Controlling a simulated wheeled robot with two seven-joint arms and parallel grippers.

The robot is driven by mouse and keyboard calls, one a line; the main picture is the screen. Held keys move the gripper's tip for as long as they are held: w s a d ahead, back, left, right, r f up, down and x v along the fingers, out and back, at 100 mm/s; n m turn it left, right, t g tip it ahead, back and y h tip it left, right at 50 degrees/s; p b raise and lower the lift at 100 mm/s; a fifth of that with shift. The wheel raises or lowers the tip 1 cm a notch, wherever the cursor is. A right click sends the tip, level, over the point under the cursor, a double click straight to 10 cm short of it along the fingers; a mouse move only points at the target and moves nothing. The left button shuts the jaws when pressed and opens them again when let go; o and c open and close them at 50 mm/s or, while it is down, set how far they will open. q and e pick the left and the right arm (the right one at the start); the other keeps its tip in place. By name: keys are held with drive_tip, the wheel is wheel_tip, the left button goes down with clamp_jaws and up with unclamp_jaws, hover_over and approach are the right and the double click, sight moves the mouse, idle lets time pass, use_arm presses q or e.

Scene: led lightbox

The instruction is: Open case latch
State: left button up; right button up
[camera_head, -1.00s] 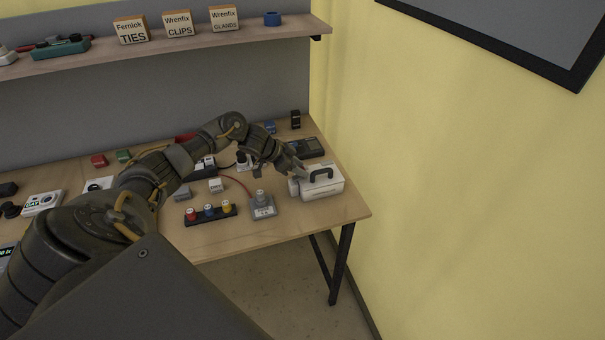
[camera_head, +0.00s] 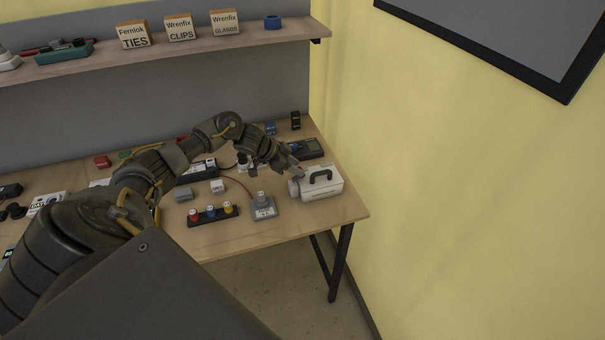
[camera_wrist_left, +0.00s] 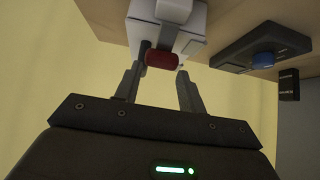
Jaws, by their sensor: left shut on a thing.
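The white case (camera_head: 319,187) with a black handle stands near the right end of the bench. My left gripper (camera_head: 295,171) reaches in from the left to the case's left end. In the left wrist view the white case (camera_wrist_left: 190,40) is at the top, with a red latch tab (camera_wrist_left: 162,60) on its near face. The fingers of my left gripper (camera_wrist_left: 160,68) stand on either side of the red tab and are shut on it. The finger contact is small and partly hidden in the head view. My right gripper is not in view.
A grey box with a knob (camera_head: 263,207) and a strip of coloured buttons (camera_head: 212,214) are left of the case. A dark device (camera_head: 304,148) lies behind it; its blue knob (camera_wrist_left: 262,59) shows in the wrist view. The yellow wall is close on the right.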

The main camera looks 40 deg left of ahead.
use_arm(q)
drive_tip(key=shift+a+r, duration=0.2)
drive_tip(key=shift+r, duration=0.1)
clamp_jaws()
drive_tip(key=shift+s+f, duration=0.1)
drive_tip(key=shift+r, duration=0.25)
drive_tip(key=shift+s+r+p, duration=0.2)
drive_tip(key=shift+r+p, duration=0.05)
drive_tip(key=shift+p, duration=0.1)
drive_tip(key=o, duration=0.9)
unclamp_jaws()
